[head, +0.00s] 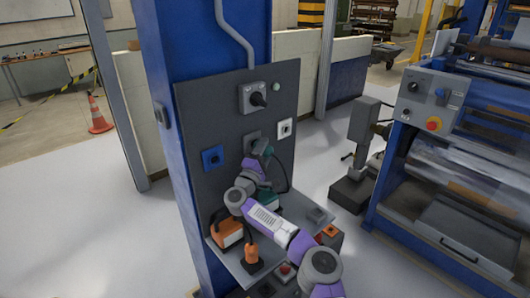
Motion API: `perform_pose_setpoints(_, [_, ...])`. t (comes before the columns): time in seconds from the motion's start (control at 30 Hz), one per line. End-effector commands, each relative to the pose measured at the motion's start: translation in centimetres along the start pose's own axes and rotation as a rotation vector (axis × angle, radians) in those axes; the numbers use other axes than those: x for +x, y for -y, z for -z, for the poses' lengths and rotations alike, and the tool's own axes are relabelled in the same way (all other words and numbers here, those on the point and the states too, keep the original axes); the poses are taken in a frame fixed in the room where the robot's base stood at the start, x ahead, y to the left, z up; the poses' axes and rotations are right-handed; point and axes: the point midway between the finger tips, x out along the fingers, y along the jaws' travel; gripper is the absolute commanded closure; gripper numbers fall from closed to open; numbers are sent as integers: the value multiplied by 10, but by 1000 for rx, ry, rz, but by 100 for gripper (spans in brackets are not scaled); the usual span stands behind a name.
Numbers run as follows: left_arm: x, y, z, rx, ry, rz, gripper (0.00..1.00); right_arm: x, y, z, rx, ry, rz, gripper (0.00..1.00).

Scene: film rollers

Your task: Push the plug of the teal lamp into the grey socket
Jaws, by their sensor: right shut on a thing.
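The grey socket (252,138) is on the dark upright panel, between a blue socket and a white socket, and its lower part is covered. My right gripper (258,161) is in front of the panel just below it, shut on the dark teal plug (264,147). The plug overlaps the grey socket in the picture; whether it touches or has entered the socket cannot be told. A dark cable (288,176) curves down from the plug's right side. The teal lamp (268,201) stands on the shelf, mostly hidden behind my right arm. My left gripper is not in view.
The blue socket (212,158) and white socket (284,128) flank the grey one. A rotary switch (257,97) is above. A machine stands at right.

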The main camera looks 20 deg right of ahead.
Motion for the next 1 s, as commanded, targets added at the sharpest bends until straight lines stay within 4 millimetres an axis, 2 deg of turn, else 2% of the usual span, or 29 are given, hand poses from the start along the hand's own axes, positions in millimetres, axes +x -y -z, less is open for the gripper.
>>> perform_pose_setpoints(0.4, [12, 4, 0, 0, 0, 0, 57, 0, 0, 0, 2, 0, -1, 89])
perform_pose_setpoints(1.0, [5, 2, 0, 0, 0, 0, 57, 5, -1, 10, 3, 0, 0, 89])
